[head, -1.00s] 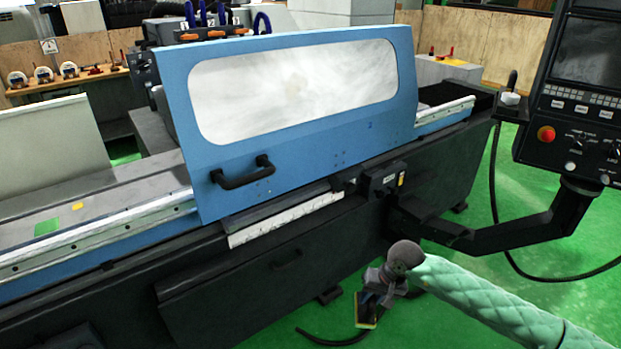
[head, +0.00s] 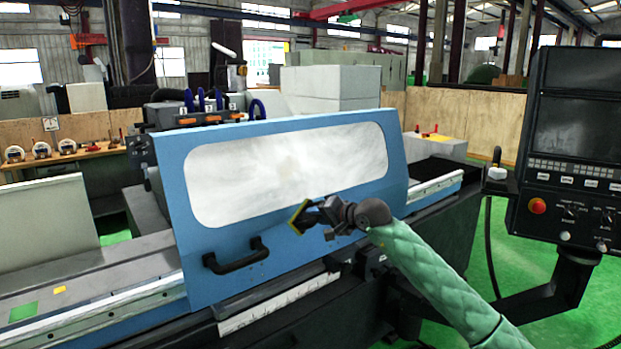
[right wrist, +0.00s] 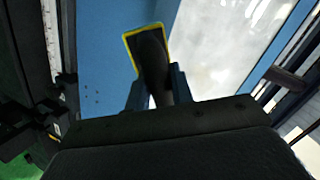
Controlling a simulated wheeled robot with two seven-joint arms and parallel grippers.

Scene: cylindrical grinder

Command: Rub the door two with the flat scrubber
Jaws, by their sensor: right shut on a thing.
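The door (head: 180,235) is a blue panel with a large cloudy window (head: 285,175) and a black handle (head: 237,257) at its lower left. In the right wrist view the blue panel (right wrist: 105,55) and the window (right wrist: 215,45) also show. My right gripper (head: 322,212) is shut on the flat scrubber (head: 299,215), a dark pad with a yellow edge. The scrubber also shows in the right wrist view (right wrist: 147,45), its dark handle between the fingers. It is in front of the door near the window's lower edge; I cannot tell whether it touches. My left gripper is not in view.
A control panel (head: 572,150) on a dark arm stands at the right, near my right arm. The machine bed (head: 120,265) extends left of the door. Dial gauges (head: 40,148) stand on a bench at the far left.

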